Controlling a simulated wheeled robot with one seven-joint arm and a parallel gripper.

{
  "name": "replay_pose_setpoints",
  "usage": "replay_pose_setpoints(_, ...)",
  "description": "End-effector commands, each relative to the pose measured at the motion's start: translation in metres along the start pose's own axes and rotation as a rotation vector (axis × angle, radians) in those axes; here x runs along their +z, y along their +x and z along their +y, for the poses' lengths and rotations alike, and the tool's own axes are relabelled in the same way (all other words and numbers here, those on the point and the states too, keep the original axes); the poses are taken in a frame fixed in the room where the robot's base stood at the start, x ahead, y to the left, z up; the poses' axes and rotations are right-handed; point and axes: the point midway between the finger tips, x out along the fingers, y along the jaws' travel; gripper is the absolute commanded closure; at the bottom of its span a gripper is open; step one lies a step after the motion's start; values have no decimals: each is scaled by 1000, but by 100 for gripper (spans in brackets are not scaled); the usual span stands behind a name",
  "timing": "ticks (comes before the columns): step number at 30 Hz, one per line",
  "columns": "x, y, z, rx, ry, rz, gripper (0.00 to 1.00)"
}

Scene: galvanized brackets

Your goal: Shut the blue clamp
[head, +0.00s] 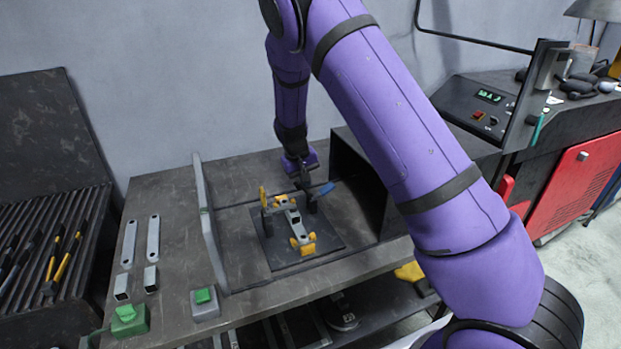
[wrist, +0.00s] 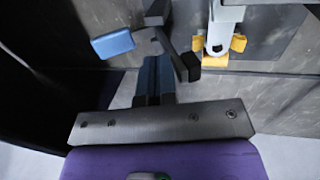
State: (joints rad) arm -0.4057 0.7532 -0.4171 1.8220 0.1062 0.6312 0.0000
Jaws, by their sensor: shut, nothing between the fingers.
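The blue clamp's handle (head: 326,188) sticks out to the right at the back of the dark fixture plate (head: 333,238). In the wrist view the blue handle (wrist: 113,43) lies at upper left, and the clamp's dark arm (wrist: 168,45) ends in a black tip beside the bracket. A grey bracket (head: 292,218) lies on the plate between yellow parts (head: 304,243); its end (wrist: 220,32) shows in the wrist view. My gripper (head: 304,184) is shut and empty, close to the clamp. In the wrist view its fingertips (wrist: 154,62) are right of the handle; contact is unclear.
A thin upright panel (head: 207,225) stands left of the plate, and a black open box (head: 357,185) is at its right. Grey strips (head: 129,243) and small blocks lie on the left. Green-buttoned boxes (head: 204,302) sit at the front edge.

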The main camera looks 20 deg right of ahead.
Motion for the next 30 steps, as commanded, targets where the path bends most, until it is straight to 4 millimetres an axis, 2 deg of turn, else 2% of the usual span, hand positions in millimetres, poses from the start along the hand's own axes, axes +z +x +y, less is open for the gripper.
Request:
replay_pose_setpoints(10, 0, 5, -26, 281, -7, 0, 100)
replay_pose_setpoints(21, 0, 14, -43, 544, -4, 0, 100)
replay_pose_setpoints(30, 0, 18, -49, 535, 0, -1, 100)
